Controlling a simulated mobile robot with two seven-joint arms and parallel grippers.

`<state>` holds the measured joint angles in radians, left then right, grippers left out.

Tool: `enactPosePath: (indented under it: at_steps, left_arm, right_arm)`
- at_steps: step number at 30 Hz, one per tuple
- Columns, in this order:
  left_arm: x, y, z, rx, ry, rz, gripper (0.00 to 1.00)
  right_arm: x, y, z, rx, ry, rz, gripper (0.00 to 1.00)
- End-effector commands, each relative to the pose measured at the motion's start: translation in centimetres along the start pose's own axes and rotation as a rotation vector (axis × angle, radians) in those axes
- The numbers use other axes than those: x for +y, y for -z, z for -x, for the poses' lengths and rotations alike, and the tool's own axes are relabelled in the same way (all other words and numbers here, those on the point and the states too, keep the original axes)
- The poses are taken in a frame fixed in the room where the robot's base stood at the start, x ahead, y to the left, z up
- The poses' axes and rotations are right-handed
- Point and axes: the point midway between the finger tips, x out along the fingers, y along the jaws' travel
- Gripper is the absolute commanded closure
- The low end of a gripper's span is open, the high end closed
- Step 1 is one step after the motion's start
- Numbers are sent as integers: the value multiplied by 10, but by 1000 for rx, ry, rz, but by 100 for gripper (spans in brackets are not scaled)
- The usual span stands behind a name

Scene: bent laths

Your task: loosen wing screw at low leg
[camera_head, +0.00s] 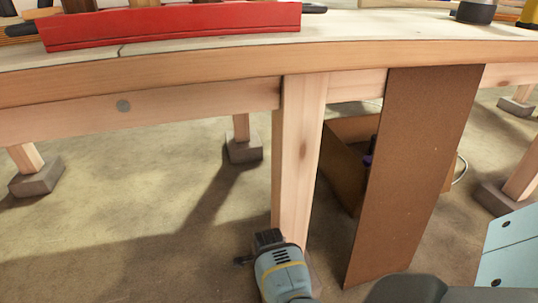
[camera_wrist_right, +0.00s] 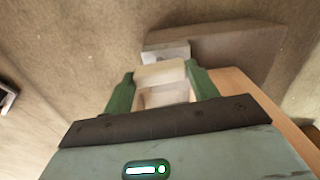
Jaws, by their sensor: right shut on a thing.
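The low leg (camera_head: 300,150) is a pale wooden post under the bench, and its lower end is hidden behind my right gripper (camera_head: 268,240) in the head view. In the right wrist view my right gripper (camera_wrist_right: 161,78) has its two green fingers closed on a pale grey piece, which I take to be the wing screw (camera_wrist_right: 160,73). The wooden leg (camera_wrist_right: 265,95) runs along the right there, beside a dark foot block (camera_wrist_right: 225,48). The wing screw is hidden in the head view. My left gripper is not in view.
A brown board (camera_head: 415,160) leans on the bench edge (camera_head: 180,78) just right of the leg. Behind it is a brown box (camera_head: 345,165). A red tray (camera_head: 170,28) stands on the bench top. The floor left of the leg is clear.

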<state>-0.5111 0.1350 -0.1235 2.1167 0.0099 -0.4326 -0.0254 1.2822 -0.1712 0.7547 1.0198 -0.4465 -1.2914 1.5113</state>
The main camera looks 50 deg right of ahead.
Motion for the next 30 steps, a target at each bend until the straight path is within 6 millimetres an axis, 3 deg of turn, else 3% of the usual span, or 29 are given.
enactPosePath:
  at_steps: [30]
  left_arm:
    - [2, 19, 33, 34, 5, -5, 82]
  right_arm:
    - [1, 1, 0, 1, -2, 915, 65]
